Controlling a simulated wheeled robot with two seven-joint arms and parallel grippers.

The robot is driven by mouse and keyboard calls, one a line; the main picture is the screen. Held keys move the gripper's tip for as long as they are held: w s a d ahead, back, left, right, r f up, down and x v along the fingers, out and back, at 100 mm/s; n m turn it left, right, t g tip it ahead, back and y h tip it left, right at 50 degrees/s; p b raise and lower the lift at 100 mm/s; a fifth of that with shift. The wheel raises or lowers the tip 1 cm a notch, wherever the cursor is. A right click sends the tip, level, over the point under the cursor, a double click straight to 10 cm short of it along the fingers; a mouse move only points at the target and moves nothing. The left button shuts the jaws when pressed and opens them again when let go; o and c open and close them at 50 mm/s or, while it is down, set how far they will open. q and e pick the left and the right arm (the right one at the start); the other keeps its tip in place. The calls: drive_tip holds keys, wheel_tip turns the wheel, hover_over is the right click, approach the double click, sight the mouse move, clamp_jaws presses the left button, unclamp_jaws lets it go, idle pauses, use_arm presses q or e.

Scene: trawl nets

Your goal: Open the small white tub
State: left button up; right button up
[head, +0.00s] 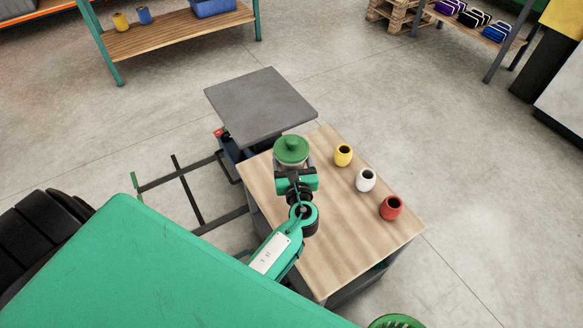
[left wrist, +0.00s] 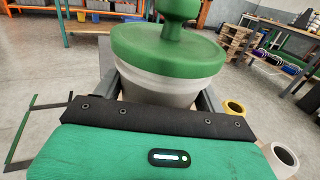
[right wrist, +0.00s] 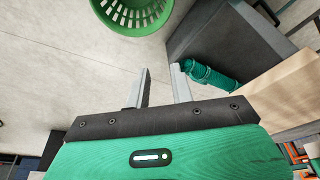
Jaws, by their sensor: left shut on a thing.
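The small white tub (left wrist: 165,85) has a whitish, translucent body and a broad green lid (left wrist: 168,50) with a knob on top; the lid sits on it. In the head view the tub's lid (head: 291,150) shows at the far left corner of the wooden table (head: 335,255). My left gripper (head: 295,172) is shut on the tub's body, with one finger on each side below the lid. The tub looks upright; whether its base touches the table is hidden. My right gripper (right wrist: 160,85) is open and empty, pointing toward the floor beside a dark cabinet side.
Yellow (head: 343,155), white (head: 366,180) and red (head: 390,207) small pots stand along the table's right side. A grey-topped platform (head: 260,103) adjoins behind. A green basket (right wrist: 131,14) is on the floor; a teal bottle-like object (right wrist: 212,76) lies near my right gripper.

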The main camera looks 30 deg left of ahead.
sight(292, 139)
use_arm(q)
wheel_tip(292, 139, up, 10)
drive_tip(key=shift+r+p, duration=0.1)
drive_tip(key=shift+p, duration=1.1)
drive_tip(key=shift+r, duration=0.4)
use_arm(e)
wheel_tip(292, 139, down, 7)
drive_tip(key=g, duration=0.1)
drive_tip(key=shift+s+r, duration=0.15)
drive_tip(key=shift+s, duration=0.1)
use_arm(q)
drive_tip(key=o, duration=0.5)
drive_tip(key=shift+c, duration=0.2)
drive_tip(key=c, duration=0.9)
drive_tip(key=shift+o, duration=0.2)
use_arm(e)
drive_tip(key=shift+a, duration=0.1)
